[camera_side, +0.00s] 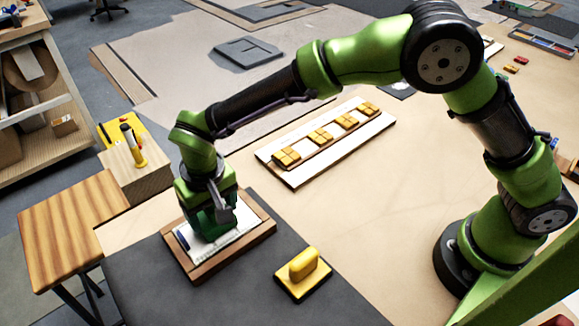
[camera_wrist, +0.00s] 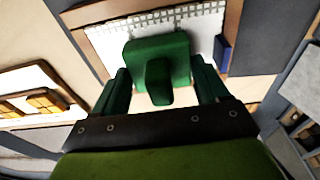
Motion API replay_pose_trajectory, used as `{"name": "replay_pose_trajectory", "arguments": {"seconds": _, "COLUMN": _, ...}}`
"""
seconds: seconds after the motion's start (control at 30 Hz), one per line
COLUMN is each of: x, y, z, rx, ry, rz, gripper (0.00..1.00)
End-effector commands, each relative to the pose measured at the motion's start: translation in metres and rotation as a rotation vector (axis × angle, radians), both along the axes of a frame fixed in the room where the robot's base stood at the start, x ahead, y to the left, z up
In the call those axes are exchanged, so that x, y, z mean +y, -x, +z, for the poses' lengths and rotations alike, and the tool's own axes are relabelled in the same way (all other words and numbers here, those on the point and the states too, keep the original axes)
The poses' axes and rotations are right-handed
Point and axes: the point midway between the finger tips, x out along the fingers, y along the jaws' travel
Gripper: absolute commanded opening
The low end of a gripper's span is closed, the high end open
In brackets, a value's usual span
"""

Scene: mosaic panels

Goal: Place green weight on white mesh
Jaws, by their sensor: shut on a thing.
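The green weight (camera_wrist: 157,52) is a rounded block with an upright handle, seen in the wrist view between the two fingers of my gripper (camera_wrist: 158,92). My gripper is shut on its handle. The white mesh (camera_wrist: 105,42) lies under the weight, inside a brown wooden frame (camera_wrist: 232,22). In the side view my gripper (camera_side: 214,222) is low over the mesh (camera_side: 236,236) in its frame (camera_side: 232,257). The weight (camera_side: 205,232) is partly hidden there by the gripper. I cannot tell whether it touches the mesh.
A yellow weight (camera_side: 303,276) stands on the dark mat (camera_side: 240,300) to the right of the frame. A white board (camera_side: 375,127) with several yellow tile groups lies behind. A dark blue piece (camera_wrist: 222,53) sits at the mesh's edge. A wooden block (camera_side: 135,175) stands left.

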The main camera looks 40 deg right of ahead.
Motion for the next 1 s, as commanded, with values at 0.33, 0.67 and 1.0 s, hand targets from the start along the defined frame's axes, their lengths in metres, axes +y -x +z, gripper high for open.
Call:
{"name": "replay_pose_trajectory", "arguments": {"seconds": 0.33, "x": 0.000, "y": 0.000, "z": -0.002, "rx": -0.001, "ry": -0.001, "rz": 0.001, "gripper": 0.85}}
{"name": "replay_pose_trajectory", "arguments": {"seconds": 0.67, "x": 0.000, "y": 0.000, "z": -0.002, "rx": -0.001, "ry": -0.001, "rz": 0.001, "gripper": 1.00}}
{"name": "replay_pose_trajectory", "arguments": {"seconds": 1.0, "x": 0.001, "y": 0.003, "z": 0.039, "rx": -0.006, "ry": -0.005, "rz": 0.002, "gripper": 1.00}}
